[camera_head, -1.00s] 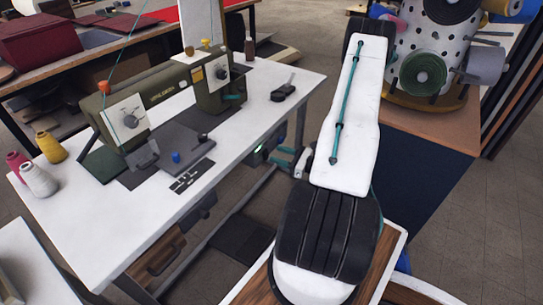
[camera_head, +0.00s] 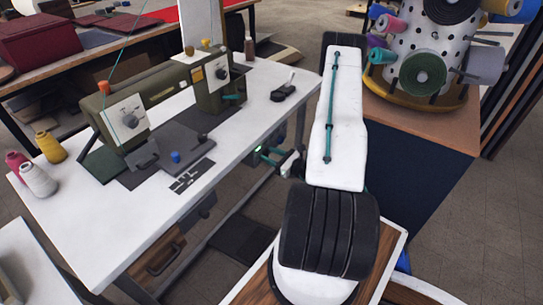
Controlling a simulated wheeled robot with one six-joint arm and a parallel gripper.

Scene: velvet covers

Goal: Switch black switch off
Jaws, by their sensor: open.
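A dark box (camera_head: 256,158) with a small lit green spot hangs under the right edge of the white sewing table. It is small and partly hidden behind my gripper, so I cannot make out a black switch or its position. My gripper (camera_head: 266,155) has teal fingers, apart and empty, pointing left at the box. They overlap its right side in the picture; I cannot tell whether they touch it. My white and black arm runs up the middle right of the view.
The olive sewing machine (camera_head: 165,95) stands on the white table (camera_head: 235,125), with thread cones (camera_head: 38,180) at the left and a small black object (camera_head: 284,92) near the right edge. A perforated spool stand (camera_head: 425,45) is at the upper right.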

